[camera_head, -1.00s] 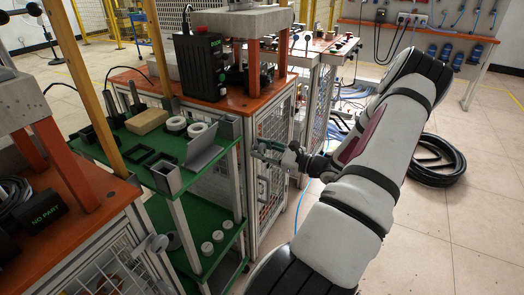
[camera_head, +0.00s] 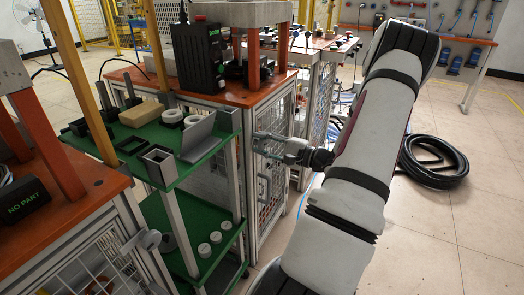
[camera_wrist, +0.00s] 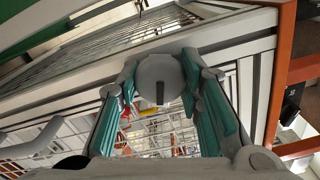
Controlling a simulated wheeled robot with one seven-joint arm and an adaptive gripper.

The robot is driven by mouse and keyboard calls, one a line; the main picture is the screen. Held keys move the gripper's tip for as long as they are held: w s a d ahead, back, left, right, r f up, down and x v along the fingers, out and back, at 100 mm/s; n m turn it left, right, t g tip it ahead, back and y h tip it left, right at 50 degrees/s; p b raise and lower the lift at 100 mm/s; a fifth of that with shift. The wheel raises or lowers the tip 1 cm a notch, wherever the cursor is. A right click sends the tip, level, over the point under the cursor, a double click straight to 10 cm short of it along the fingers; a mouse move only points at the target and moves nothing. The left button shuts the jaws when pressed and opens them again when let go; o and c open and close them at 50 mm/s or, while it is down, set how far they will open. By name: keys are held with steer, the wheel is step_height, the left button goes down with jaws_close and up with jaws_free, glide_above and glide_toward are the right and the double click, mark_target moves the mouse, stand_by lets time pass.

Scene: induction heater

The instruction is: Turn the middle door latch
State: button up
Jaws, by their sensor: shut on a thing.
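The middle door latch (camera_wrist: 158,82) is a round grey knob with a dark slot in its face. In the wrist view it sits between the fingertips of my gripper (camera_wrist: 160,72), whose teal-padded fingers close on its two sides. In the head view my gripper (camera_head: 268,146) reaches the upper part of the mesh door (camera_head: 272,190) of the middle cabinet, and its fingers hide the latch. The door appears closed. The slot runs nearly upright in the wrist picture.
A green two-level shelf (camera_head: 200,168) with several parts stands close left of the door. The left cabinet has a similar grey latch (camera_head: 148,240). A black hose coil (camera_head: 432,160) lies on the floor at right. Open floor (camera_head: 450,245) lies at the lower right.

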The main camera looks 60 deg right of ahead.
steer(key=shift+n+b, duration=1.75)
steer(key=shift+n, duration=0.05)
steer(key=o, duration=1.2)
steer(key=shift+c, duration=0.2)
steer(key=shift+s, duration=0.1)
steer(key=s, duration=1.1)
steer(key=shift+s+d, duration=0.4)
steer(key=shift+d, duration=0.05)
